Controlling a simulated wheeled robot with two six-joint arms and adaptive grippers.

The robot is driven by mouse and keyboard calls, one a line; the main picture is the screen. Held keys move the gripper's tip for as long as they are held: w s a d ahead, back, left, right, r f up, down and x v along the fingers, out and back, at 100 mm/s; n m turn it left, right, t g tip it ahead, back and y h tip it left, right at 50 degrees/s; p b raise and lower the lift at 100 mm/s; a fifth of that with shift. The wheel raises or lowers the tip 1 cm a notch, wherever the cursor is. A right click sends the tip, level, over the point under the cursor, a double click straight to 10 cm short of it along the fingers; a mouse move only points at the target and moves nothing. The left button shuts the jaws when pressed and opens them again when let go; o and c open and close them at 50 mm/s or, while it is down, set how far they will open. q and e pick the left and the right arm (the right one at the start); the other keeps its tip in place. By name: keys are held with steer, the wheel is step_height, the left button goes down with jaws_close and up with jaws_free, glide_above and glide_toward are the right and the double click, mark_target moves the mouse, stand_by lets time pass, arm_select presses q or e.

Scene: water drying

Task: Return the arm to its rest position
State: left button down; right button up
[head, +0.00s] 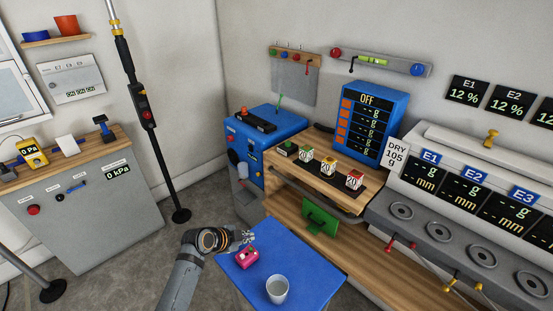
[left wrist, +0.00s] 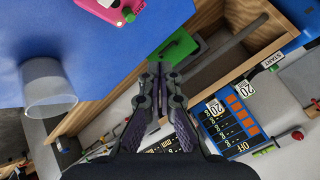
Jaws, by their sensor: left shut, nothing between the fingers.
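My left arm comes up from the bottom of the head view. Its gripper (head: 246,238) is over the left edge of the blue table (head: 310,250), close to a pink device (head: 247,257). In the left wrist view the gripper fingers (left wrist: 158,70) are together with nothing between them. The pink device shows at the top of that view (left wrist: 112,10), and a grey-white cup (left wrist: 47,85) is at its left. In the head view the cup (head: 277,290) stands near the table's front edge. My right gripper is not in view.
A blue machine (head: 268,135) stands at the back. A grey cabinet (head: 75,235) and a black pole (head: 160,160) are at left. Floor between them is clear.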

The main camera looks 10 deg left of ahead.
arm_select(q)
steer(key=s+a+r+n+g+y, duration=0.1)
steer(key=s+a+n+g+y, duration=0.2)
steer(key=s+n, duration=0.7)
steer(key=s+a+r+n+g+y, duration=0.1)
steer(key=s+a+r+n+y, duration=0.25)
steer(key=s, duration=1.15)
steer(key=s+a+f+n+g+p, duration=0.1)
steer(key=a+f, duration=0.1)
steer(key=f, duration=1.1)
steer(key=s+a+f, duration=0.1)
steer(key=s+f, duration=0.1)
steer(key=f, duration=1.2)
steer(key=s+a+f+g+p, duration=0.1)
steer(key=s+f, duration=1.3)
steer(key=s, duration=0.4)
steer(key=shift+a+f+g+h, duration=0.25)
steer(key=shift+f+g+h, duration=0.05)
steer(key=shift+f+h, duration=0.15)
